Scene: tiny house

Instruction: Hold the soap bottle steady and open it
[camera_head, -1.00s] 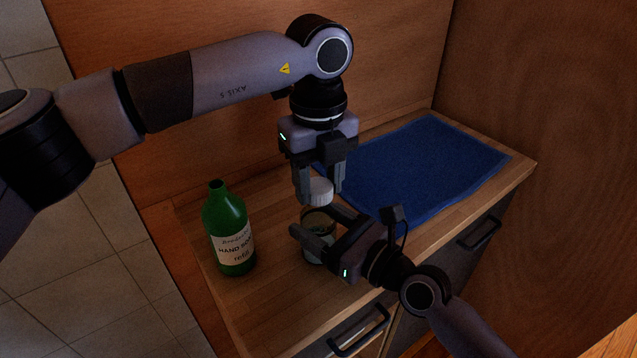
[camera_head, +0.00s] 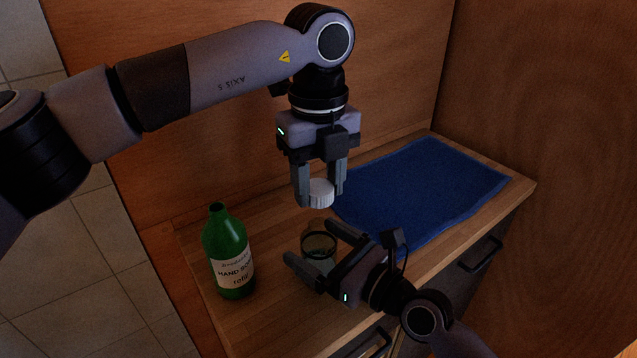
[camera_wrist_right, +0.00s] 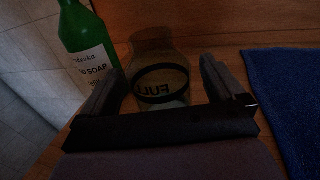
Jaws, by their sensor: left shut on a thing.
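The soap bottle (camera_head: 318,243) is a see-through container with a dark band, upright on the wooden counter. In the right wrist view the bottle (camera_wrist_right: 160,68) shows mirrored lettering on its band; its top is uncapped. My left gripper (camera_head: 320,190) is shut on a white ribbed cap (camera_head: 321,193), held in the air above the bottle and apart from it. My right gripper (camera_head: 310,240) is open, its fingers on either side of the bottle. In the right wrist view, gaps show between the right gripper (camera_wrist_right: 162,90) and the bottle.
A green hand soap refill bottle (camera_head: 228,250), with no cap on its neck, stands left of the soap bottle. A blue cloth (camera_head: 420,185) lies flat at the right of the counter (camera_head: 265,315). Wooden walls rise behind and at the right.

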